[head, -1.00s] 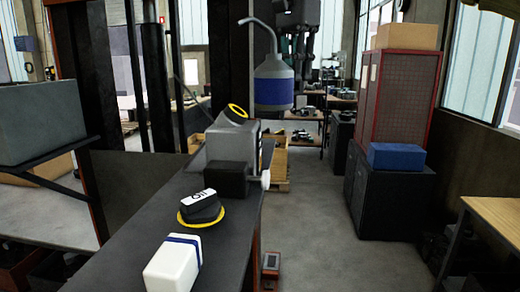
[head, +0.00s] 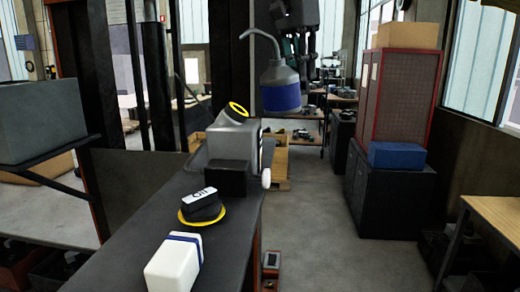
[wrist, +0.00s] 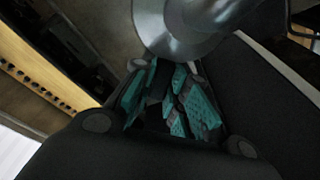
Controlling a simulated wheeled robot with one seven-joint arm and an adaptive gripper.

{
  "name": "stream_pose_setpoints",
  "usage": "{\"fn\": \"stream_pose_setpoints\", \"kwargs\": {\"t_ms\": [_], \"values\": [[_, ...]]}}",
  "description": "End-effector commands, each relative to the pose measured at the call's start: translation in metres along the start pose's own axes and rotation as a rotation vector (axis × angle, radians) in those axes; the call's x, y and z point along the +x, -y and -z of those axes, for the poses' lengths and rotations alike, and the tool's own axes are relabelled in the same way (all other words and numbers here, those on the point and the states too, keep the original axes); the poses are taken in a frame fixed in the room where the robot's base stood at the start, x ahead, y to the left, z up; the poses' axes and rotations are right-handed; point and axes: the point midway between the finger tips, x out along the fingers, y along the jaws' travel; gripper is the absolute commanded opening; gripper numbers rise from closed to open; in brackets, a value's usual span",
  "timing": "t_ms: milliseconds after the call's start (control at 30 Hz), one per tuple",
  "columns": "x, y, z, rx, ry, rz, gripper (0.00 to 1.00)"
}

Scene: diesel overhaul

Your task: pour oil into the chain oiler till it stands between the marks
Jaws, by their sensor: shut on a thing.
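The oil can (head: 281,95) has a grey body, a blue band and a thin spout curving left at the top. My gripper (head: 299,48) is shut on it, behind and to its right; the exact grip is partly hidden. The can hangs in the air, tilted slightly left, with its spout tip above the chain oiler (head: 232,140). The oiler is a grey box with a yellow-rimmed filler mouth on the bench. I cannot make out its oil level or marks. In the wrist view, the can's shiny metal (wrist: 185,28) shows beyond the teal finger pads (wrist: 170,98).
A black cap marked "Oil" (head: 201,207) lies on a yellow-rimmed disc on the dark bench (head: 120,265). A white bottle-like block with a blue band (head: 173,263) lies nearer. A grey box (head: 45,115) stands on a shelf at left.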

Motion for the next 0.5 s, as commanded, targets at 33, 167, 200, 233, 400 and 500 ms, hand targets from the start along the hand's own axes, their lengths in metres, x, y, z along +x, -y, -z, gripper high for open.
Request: {"fn": "stream_pose_setpoints", "kwargs": {"t_ms": [33, 167, 200, 233, 400, 500], "values": [[-0.0008, -0.0001, 0.0001, 0.000, 0.000, 0.001, 0.00], [-0.0005, -0.0001, 0.0000, -0.001, -0.017, 0.001, 0.00], [-0.0001, -0.0002, 0.0005, -0.001, -0.040, 0.001, 0.00], [0.0002, -0.0002, 0.0009, -0.001, -0.060, 0.001, 0.00], [0.0020, -0.0002, 0.0050, 0.001, -0.152, 0.003, 0.00], [0.0023, -0.0001, 0.0057, 0.001, -0.161, 0.003, 0.00]]}}
